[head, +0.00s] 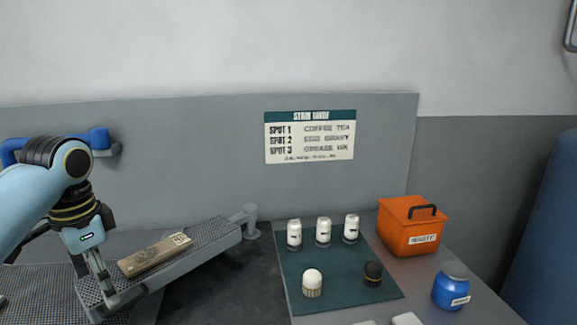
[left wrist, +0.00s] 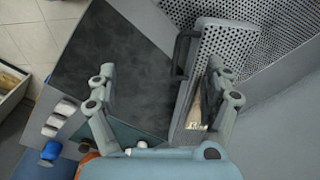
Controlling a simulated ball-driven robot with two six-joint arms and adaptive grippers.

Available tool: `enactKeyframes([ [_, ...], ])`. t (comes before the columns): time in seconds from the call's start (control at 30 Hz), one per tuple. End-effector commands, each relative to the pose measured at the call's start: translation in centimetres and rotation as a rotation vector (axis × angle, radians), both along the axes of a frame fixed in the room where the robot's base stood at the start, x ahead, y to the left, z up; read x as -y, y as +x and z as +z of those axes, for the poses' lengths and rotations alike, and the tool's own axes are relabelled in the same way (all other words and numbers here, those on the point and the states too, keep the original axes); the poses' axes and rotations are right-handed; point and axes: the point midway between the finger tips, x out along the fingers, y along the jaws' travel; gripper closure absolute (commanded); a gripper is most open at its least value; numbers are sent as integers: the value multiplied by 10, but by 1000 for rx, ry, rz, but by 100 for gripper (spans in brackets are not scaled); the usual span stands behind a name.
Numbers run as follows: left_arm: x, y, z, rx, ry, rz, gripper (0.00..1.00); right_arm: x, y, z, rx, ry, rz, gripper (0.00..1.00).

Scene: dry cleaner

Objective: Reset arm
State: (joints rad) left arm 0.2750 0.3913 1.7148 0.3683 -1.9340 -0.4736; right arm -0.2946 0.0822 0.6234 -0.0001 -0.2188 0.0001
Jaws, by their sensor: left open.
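My left gripper (head: 98,290) hangs from the arm at the left of the head view, pointing down at the near left end of a narrow perforated board. In the left wrist view my left gripper (left wrist: 160,70) has its two fingers spread wide with nothing held between them. A worn wooden block (head: 153,254) with markings on one end lies on the perforated board (head: 208,230), just right of the gripper. It shows partly in the left wrist view (left wrist: 195,108), next to one finger. I cannot tell whether the fingers touch the board. My right gripper is in neither view.
A dark green mat (head: 295,270) holds three white bottles (head: 323,232), a white-topped brush (head: 312,282) and a dark brush (head: 372,273). An orange box (head: 400,240) and a blue jar (head: 451,290) stand to the right. A stain chart (head: 309,137) hangs behind.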

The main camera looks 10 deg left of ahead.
Motion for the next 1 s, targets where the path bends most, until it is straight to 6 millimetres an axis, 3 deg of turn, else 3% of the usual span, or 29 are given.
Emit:
enactKeyframes([
  [0.2,33,-46,-33,51,11,57,16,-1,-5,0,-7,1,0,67],
  [0.4,65,-101,-50,124,4,148,16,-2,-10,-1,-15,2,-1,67],
  [0.7,94,-171,-42,225,-23,300,16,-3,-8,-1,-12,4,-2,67],
  [0.97,104,-213,-21,292,-41,420,16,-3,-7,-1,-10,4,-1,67],
  [1.0,104,-215,-26,296,-41,432,16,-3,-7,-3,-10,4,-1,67],
])
